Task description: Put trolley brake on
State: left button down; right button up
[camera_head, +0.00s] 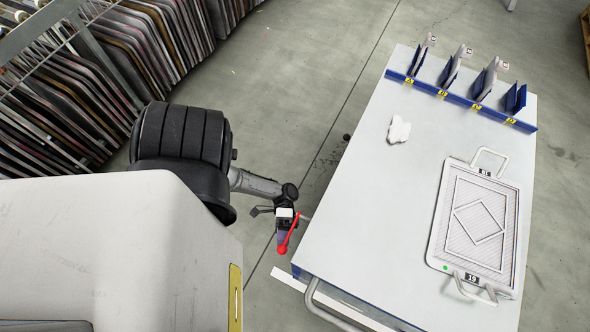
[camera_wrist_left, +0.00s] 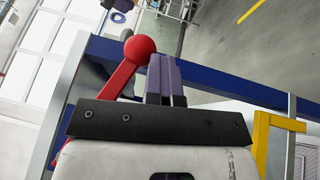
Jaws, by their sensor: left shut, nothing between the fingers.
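The trolley (camera_head: 350,215) has a pale top and stands in the middle right of the head view. Its brake is a red lever with a ball knob (camera_head: 282,249) at the trolley's near left edge. The red lever (camera_wrist_left: 117,82) also shows in the left wrist view, slanting up to its ball. My left gripper (camera_head: 281,237) is beside the lever, fingers shut and empty. In the left wrist view its purple fingers (camera_wrist_left: 163,62) lie just right of the ball; I cannot tell whether they touch it. My right gripper is not in view.
A blue trolley beam (camera_wrist_left: 230,85) crosses the wrist view behind the fingers. On the trolley are a framed tray (camera_head: 434,245), a white crumpled cloth (camera_head: 398,130) and a blue rack (camera_head: 460,99). Racks of panels (camera_head: 60,110) stand at the left. The floor between is clear.

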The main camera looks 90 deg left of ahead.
pick_arm(q)
jog(key=shift+r, duration=0.25)
jog(key=a+f+b, duration=0.2)
jog(key=a, duration=0.4)
jog(key=w+a+f+b, duration=0.1)
jog(key=a+f+b, duration=0.1)
jog(key=a, duration=0.4)
jog(key=shift+w+f+b, duration=0.15)
jog(key=shift+f+b, duration=0.2)
jog(key=shift+b, duration=0.45)
